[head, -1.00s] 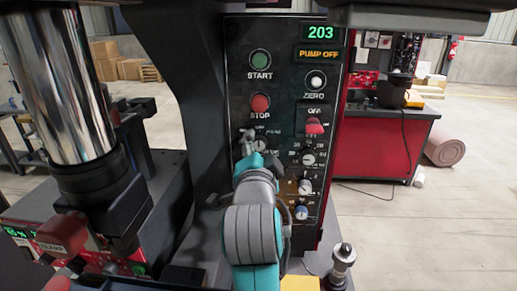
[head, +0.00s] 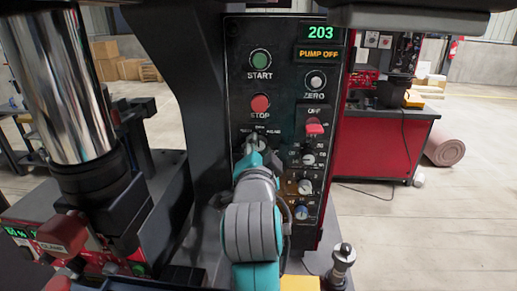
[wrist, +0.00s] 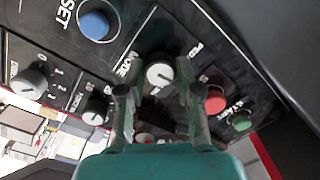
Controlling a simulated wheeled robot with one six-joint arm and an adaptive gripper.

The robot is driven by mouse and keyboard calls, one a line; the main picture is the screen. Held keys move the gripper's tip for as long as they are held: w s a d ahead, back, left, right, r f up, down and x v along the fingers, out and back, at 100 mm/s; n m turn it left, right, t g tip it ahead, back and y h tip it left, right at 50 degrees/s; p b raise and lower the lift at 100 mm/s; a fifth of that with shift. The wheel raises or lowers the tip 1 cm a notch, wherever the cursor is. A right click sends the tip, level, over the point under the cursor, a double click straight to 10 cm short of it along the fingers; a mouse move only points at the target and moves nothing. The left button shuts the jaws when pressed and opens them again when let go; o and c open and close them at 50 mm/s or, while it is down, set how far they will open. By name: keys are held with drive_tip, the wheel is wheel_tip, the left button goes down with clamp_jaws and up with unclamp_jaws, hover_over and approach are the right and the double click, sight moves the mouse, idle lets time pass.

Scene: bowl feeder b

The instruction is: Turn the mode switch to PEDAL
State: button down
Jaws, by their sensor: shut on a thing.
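The mode switch (wrist: 160,74) is a round pale-faced knob on the black control panel (head: 285,95). In the wrist view the word MODE is printed on its left and part of PEDAL on its right. My gripper (wrist: 157,86) has one finger on each side of the knob and is shut on it. In the head view my gripper (head: 255,146) reaches the panel below the red STOP button and mostly covers the switch. I cannot read which position the knob points to.
The red STOP button (wrist: 215,99) and green START button (wrist: 241,122) are close to the right finger. A blue RESET button (wrist: 97,24) and other knobs (wrist: 30,82) share the panel. A shiny column (head: 58,90) stands left. The display (head: 320,54) reads PUMP OFF.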

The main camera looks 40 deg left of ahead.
drive_tip(key=n, duration=0.3)
drive_tip(key=shift+n, duration=0.4)
drive_tip(key=n, duration=0.3)
drive_tip(key=shift+n+h, duration=0.3)
drive_tip(key=shift+n, duration=0.4)
drive_tip(key=c, duration=0.8)
unclamp_jaws()
drive_tip(key=shift+o, duration=0.2)
drive_tip(key=v, duration=1.2)
drive_tip(key=shift+d, duration=0.1)
